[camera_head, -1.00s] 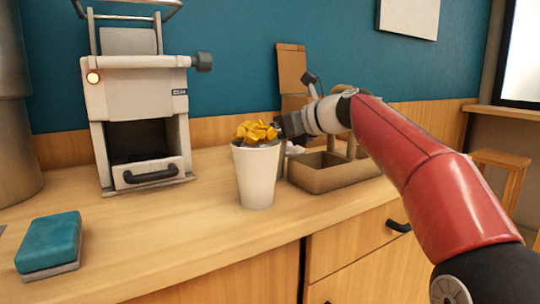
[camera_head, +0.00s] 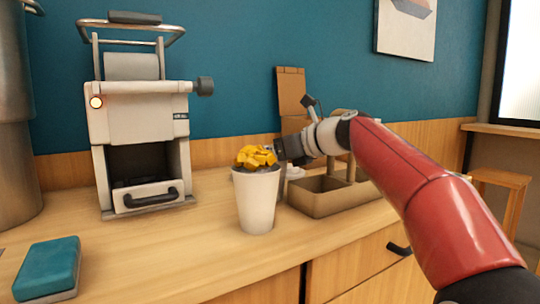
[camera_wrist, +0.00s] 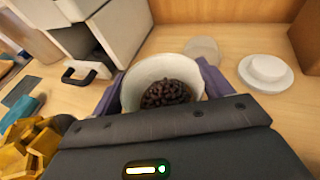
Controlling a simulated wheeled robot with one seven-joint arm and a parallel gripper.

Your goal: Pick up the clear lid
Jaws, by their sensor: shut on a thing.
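A clear round lid (camera_wrist: 202,48) appears to lie flat on the counter just beyond a white cup (camera_wrist: 133,88) of dark beans in the wrist view. Part of the lid is hidden by that cup's rim. My gripper (camera_wrist: 160,85) is shut on the bean cup, with a purple finger on each side. The gripper also shows in the head view (camera_head: 284,150), behind a front white cup (camera_head: 257,205) heaped with yellow chunks. The front cup hides most of what I hold there.
A white round lid-like piece (camera_wrist: 266,73) lies to the right of the clear lid. A brown divided caddy (camera_head: 325,198) stands close to my gripper's right. A grey machine (camera_head: 140,110) with a handled drawer and a teal sponge (camera_head: 48,267) are left.

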